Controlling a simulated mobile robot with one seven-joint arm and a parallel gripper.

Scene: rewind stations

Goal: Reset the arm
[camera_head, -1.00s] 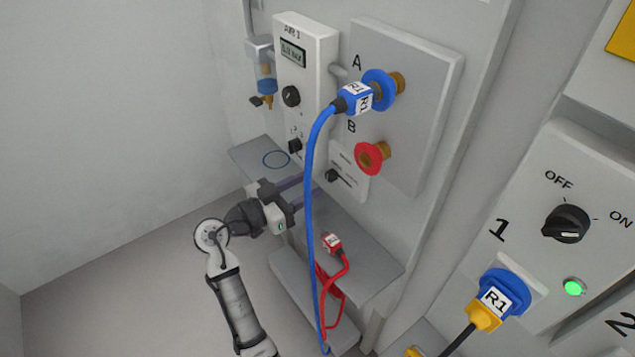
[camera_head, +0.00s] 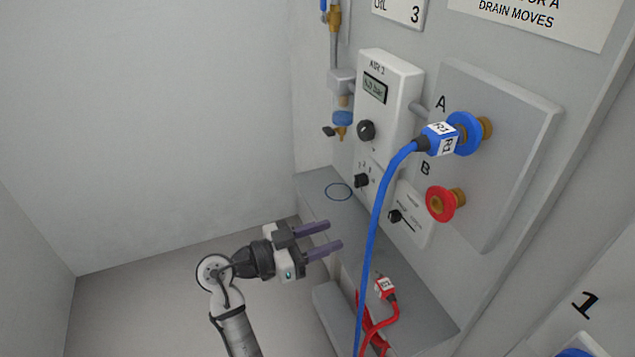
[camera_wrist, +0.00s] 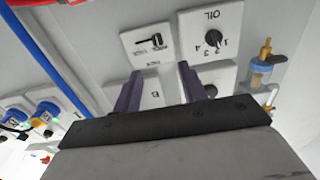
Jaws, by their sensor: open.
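My gripper (camera_head: 327,238) is open and empty, its two purple fingers apart. In the head view it is in front of the grey ledge, below and left of the panel. In the wrist view its fingers (camera_wrist: 166,90) point toward the wall boxes, with the OIL dial (camera_wrist: 213,37) and a box with a key-like black knob (camera_wrist: 154,41) beyond them. Nothing is between the fingers. My arm bends at a round joint to the left of the gripper.
A blue hose (camera_head: 378,215) is plugged at port A and hangs right of my gripper. Port B's red coupling (camera_head: 440,204) is free. A red plug (camera_head: 386,288) lies on the ledge (camera_head: 425,328). The AIR 1 box (camera_head: 392,90) is above. Floor room (camera_head: 150,310) is clear at left.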

